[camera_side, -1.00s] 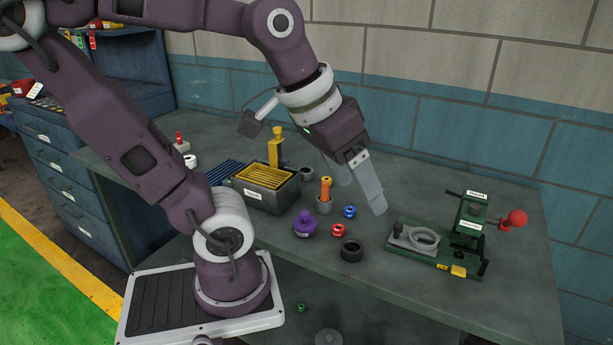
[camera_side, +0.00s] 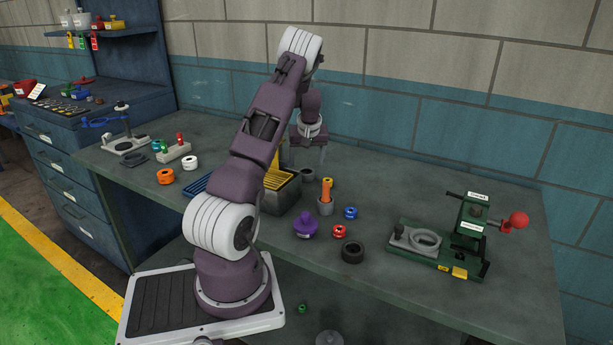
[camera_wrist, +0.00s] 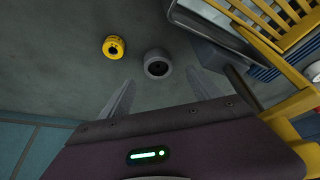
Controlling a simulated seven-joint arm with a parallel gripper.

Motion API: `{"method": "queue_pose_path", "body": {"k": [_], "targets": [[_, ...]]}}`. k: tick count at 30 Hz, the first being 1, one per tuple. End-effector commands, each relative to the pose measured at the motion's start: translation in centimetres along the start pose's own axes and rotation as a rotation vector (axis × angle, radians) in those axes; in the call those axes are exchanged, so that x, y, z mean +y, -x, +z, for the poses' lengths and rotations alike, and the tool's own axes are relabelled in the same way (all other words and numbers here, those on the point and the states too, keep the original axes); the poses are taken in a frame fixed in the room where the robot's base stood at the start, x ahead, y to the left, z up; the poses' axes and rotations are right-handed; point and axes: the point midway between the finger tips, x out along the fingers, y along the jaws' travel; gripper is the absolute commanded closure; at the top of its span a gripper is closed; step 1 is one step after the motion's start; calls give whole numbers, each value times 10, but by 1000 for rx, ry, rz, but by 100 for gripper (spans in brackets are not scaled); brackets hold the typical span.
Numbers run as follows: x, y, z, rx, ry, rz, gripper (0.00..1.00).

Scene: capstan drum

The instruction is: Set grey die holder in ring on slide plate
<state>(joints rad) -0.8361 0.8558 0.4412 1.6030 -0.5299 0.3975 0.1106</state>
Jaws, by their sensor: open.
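The grey die holder (camera_side: 307,174), a short round piece with a dark bore, appears to be the one standing on the bench beside the crate. It also shows in the wrist view (camera_wrist: 157,64). My gripper (camera_side: 307,162) is open and empty above it, fingers pointing down. In the wrist view the fingertips (camera_wrist: 160,77) lie to either side of the holder's near edge, apart from it. The grey slide plate (camera_side: 403,243) with its raised ring (camera_side: 424,240) sits on the green fixture at right. The ring looks empty.
The metal crate (camera_side: 283,198) with yellow strips stands close left of the holder. A purple knob (camera_side: 306,226), black collar (camera_side: 352,252), and red and blue rings lie in front. The fixture has a red-ball lever (camera_side: 517,219).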

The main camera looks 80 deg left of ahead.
Motion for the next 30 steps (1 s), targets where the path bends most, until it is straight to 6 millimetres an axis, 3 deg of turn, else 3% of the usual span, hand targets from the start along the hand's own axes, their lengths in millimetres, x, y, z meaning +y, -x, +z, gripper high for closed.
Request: {"method": "queue_pose_path", "body": {"k": [9,17,27,30], "targets": [[2,-52,4,-2,-2,1,28],[2,-54,4,-1,-2,2,30],[3,-54,4,-1,-2,1,97],[3,-54,3,0,-2,2,100]]}}
